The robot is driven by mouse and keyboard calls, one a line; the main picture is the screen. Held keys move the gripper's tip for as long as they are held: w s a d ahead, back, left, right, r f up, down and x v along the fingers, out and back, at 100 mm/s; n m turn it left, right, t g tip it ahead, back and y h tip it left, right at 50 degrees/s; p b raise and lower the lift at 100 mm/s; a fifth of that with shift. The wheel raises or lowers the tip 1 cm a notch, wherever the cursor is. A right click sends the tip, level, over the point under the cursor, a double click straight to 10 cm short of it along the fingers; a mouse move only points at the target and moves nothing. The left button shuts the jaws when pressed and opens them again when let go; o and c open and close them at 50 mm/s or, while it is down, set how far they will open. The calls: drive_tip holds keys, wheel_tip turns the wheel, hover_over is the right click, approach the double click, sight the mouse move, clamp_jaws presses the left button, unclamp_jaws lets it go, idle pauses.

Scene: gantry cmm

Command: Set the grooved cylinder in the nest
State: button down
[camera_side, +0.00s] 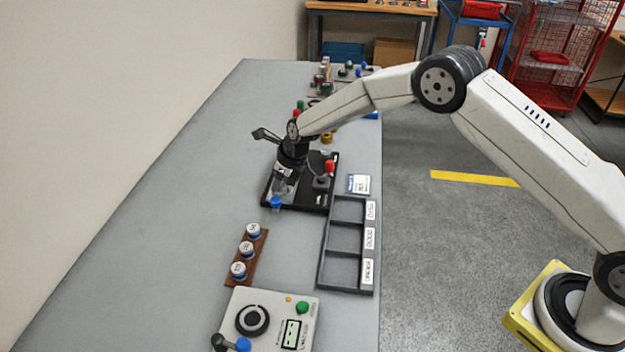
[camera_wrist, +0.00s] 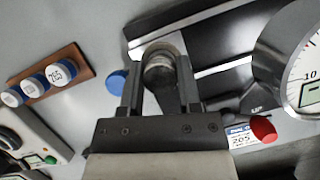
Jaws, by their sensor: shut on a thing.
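The grooved cylinder (camera_wrist: 160,66) is a grey metal piece with rings around it, between my gripper's fingertips in the wrist view. My gripper (camera_wrist: 159,80) is shut on it. In the side view my gripper (camera_side: 283,182) is over the left front part of a black fixture plate (camera_side: 305,205), and the cylinder is hard to make out there. The plate also shows in the wrist view (camera_wrist: 185,22), with a bright metal edge close to the cylinder. The nest is not clearly seen; my gripper and the cylinder cover that area. I cannot tell whether the cylinder touches it.
A dial gauge (camera_wrist: 305,75) stands right of my gripper. A blue knob (camera_side: 276,203) is at the plate's front. A three-compartment tray (camera_side: 347,243), a brown rack (camera_side: 261,251) of blue-and-white cylinders and a control box (camera_side: 272,300) lie nearer. The bench's left side is clear.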

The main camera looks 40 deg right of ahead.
drive_tip(key=shift+f, duration=0.55)
idle(0.8)
unclamp_jaws()
drive_tip(key=shift+a, duration=0.1)
idle(0.3)
drive_tip(key=shift+r, duration=3.45)
drive_tip(key=shift+s+d+r, duration=0.1)
drive_tip(key=shift+d, duration=0.1)
